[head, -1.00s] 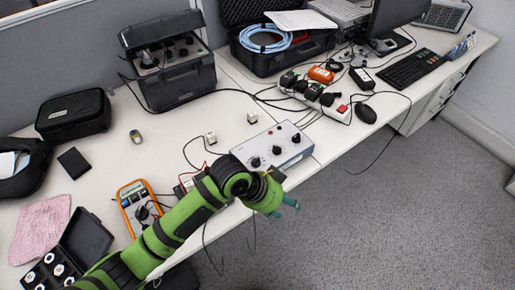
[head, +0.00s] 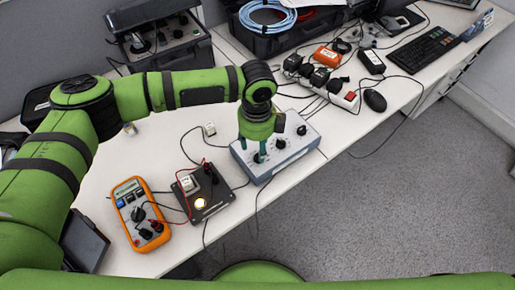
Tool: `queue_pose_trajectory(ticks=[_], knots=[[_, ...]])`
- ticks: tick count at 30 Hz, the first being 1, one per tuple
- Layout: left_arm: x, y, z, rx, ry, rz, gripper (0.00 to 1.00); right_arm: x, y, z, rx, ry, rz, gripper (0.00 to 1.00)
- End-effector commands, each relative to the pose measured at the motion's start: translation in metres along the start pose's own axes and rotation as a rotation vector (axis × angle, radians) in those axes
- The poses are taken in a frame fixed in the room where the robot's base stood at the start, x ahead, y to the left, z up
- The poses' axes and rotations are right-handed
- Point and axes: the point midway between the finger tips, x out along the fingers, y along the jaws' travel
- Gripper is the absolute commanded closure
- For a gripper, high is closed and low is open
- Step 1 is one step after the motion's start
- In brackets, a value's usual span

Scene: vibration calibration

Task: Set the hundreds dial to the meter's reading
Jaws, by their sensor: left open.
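The grey-white dial box (head: 243,163) lies on the desk's front edge with three black knobs in a row; the middle knob (head: 281,143) and right knob (head: 302,130) are in clear view. My left gripper (head: 255,150) is open and points down over the box's left end. Its teal fingers are at the left knob (head: 260,158), which they partly hide; I cannot tell if they touch it. An orange handheld meter (head: 141,214) lies to the left; its reading is too small to read. My right gripper is not in view.
A black box (head: 216,193) with a small white gauge and a glowing lamp sits between meter and dial box, joined by red and black leads. A power strip (head: 335,92) with plugs lies behind right. A black case (head: 160,50) stands at the back.

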Motion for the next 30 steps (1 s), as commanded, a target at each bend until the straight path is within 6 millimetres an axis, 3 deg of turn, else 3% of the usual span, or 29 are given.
queue_pose_trajectory(ticks=[9, 18, 22, 30], knots=[[0.037, 0.000, -0.001, -0.001, 0.001, -0.001, 0.49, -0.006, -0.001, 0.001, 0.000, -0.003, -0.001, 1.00], [0.040, -0.001, -0.001, 0.000, 0.000, -0.002, 0.49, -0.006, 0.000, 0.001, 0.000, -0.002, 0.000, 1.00], [0.040, -0.001, -0.001, 0.000, 0.000, -0.003, 1.00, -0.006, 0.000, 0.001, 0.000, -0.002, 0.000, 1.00], [0.039, -0.001, 0.001, -0.003, -0.002, -0.004, 1.00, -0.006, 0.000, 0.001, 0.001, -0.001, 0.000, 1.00]])
